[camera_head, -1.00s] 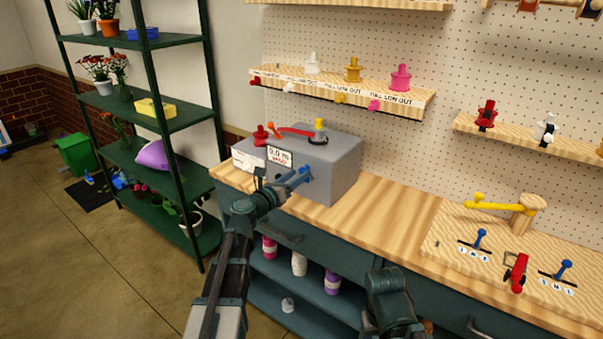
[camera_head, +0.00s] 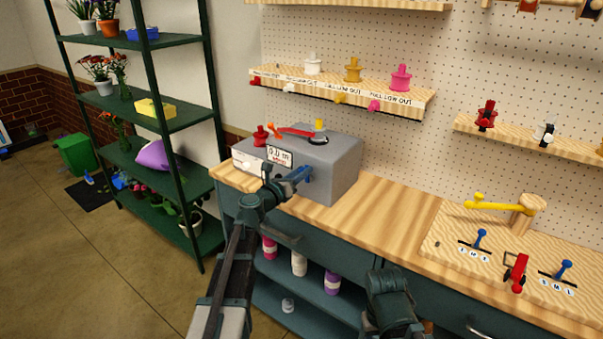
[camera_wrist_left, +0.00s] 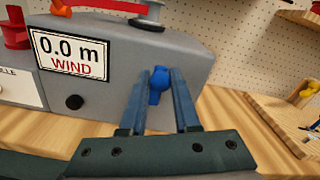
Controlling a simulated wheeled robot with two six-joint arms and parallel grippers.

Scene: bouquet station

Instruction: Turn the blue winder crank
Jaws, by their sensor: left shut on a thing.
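The blue winder crank (camera_head: 308,177) is on the front of the grey winder box (camera_head: 335,172) on the bench. My left gripper (camera_head: 296,181) reaches it from the front. In the left wrist view, the left gripper's fingers (camera_wrist_left: 160,100) stand on either side of the blue crank handle (camera_wrist_left: 158,88) and are shut on it. The box's display (camera_wrist_left: 70,54) reads 0.0 m with WIND below it. The crank's far part is hidden behind the handle and fingers. Part of my right arm shows at the bottom centre in the head view, but its fingertips do not show.
A shelf (camera_head: 345,88) with spools hangs above. A board (camera_head: 445,238) with levers lies at right. The bench between is clear.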

